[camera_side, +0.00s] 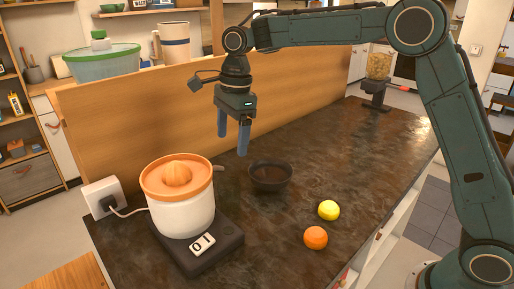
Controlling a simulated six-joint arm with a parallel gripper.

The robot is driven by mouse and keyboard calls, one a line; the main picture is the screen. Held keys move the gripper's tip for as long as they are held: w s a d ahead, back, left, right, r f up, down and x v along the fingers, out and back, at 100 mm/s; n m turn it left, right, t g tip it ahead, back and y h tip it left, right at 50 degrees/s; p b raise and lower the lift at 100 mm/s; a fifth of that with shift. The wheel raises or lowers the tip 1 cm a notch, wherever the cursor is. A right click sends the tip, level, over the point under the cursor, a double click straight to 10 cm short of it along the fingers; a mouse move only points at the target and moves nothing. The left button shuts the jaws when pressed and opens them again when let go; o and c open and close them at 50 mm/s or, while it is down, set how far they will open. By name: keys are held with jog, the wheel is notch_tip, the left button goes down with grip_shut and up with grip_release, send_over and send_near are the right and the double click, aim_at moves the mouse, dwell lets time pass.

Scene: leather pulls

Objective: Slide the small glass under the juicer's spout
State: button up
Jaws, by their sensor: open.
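The juicer (182,214) has a white body and an orange top with a reamer cone, and stands on a dark base at the front left of the counter. Its short spout (218,168) sticks out to the right near the rim. My gripper (232,145) hangs above the counter, behind and to the right of the juicer, with its two blue fingers apart and nothing between them. A dark round bowl (270,187) sits below and to the right of the fingers. I cannot make out a small glass near the juicer.
A yellow lemon (328,210) and an orange (316,238) lie on the dark counter (345,150) to the right. A wooden panel (150,110) closes off the back. A white socket box (102,197) with a cord is left of the juicer. A filled jar (379,66) stands far back.

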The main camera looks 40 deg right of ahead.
aim_at(222, 186)
jog(key=shift+w+a+f, duration=0.1)
jog(key=shift+a+f, duration=0.2)
jog(key=shift+f, duration=2)
jog(key=shift+a+f, duration=0.25)
jog(key=shift+f, duration=2)
jog(key=shift+w+a+f, duration=0.1)
jog(key=shift+a+f, duration=0.2)
jog(key=shift+f, duration=2)
jog(key=c, duration=1.1)
jog(key=shift+w+a, duration=0.1)
jog(key=shift+w, duration=0.95)
jog(key=o, duration=1.1)
jog(key=shift+r, duration=0.15)
